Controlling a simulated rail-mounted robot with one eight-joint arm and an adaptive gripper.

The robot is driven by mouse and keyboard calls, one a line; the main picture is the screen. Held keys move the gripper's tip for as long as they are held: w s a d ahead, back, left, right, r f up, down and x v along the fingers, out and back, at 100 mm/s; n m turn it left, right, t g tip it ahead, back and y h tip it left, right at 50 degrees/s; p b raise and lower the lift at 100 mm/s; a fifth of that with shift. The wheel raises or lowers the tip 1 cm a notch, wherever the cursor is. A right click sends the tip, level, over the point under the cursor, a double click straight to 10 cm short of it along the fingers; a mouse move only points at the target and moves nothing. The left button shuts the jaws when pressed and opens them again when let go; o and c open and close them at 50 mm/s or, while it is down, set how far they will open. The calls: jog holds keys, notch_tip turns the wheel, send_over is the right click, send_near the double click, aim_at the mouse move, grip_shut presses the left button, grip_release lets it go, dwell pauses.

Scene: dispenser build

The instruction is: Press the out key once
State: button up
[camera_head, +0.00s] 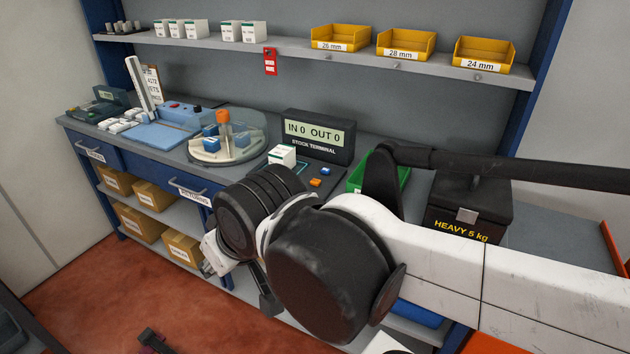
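The stock terminal (318,138) stands on the bench at the centre, its display reading "IN 0 OUT 0". In front of it are an orange key (315,183) and a blue key (325,171). Their labels are too small to read, so I cannot tell which is the out key. A white box (283,155) stands left of the keys. My gripper (268,301) is partly hidden behind my arm's wrist. It hangs in front of the bench, below and left of the keys and apart from them. Its fingers are not clear enough to tell whether they are open or shut.
A round turntable (243,150) with blue parts and an orange-topped post stands left of the terminal. A green bin (402,176) and a black heavy box (462,222) are to the right. Yellow bins (405,44) line the shelf above. My arm covers the bench's front right.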

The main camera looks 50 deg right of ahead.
grip_shut()
dwell(0.3)
dwell(0.7)
